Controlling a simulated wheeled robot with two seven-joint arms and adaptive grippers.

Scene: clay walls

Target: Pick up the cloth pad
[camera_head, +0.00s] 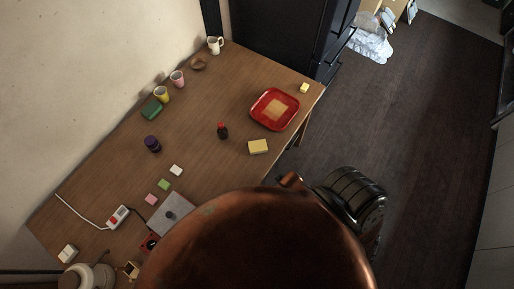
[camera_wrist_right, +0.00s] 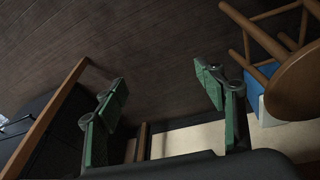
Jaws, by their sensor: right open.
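A flat tan square (camera_head: 276,108), which looks like the cloth pad, lies in the red tray (camera_head: 259,117) near the table's right end in the head view. My right gripper (camera_wrist_right: 162,82) shows only in the right wrist view. Its two green fingers are wide apart with nothing between them. Dark floor lies beyond them, and the pad is not in that view. My left gripper is in neither view. My copper-coloured body and a dark arm part hide the front of the table in the head view.
On the wooden table (camera_head: 205,120) are a yellow block (camera_head: 258,147), a dark red bottle (camera_head: 222,130), cups, a purple jar (camera_head: 152,144) and a grey box (camera_head: 171,215). A dark cabinet (camera_head: 285,35) stands behind. In the wrist view a wooden stool (camera_wrist_right: 296,85) is at right.

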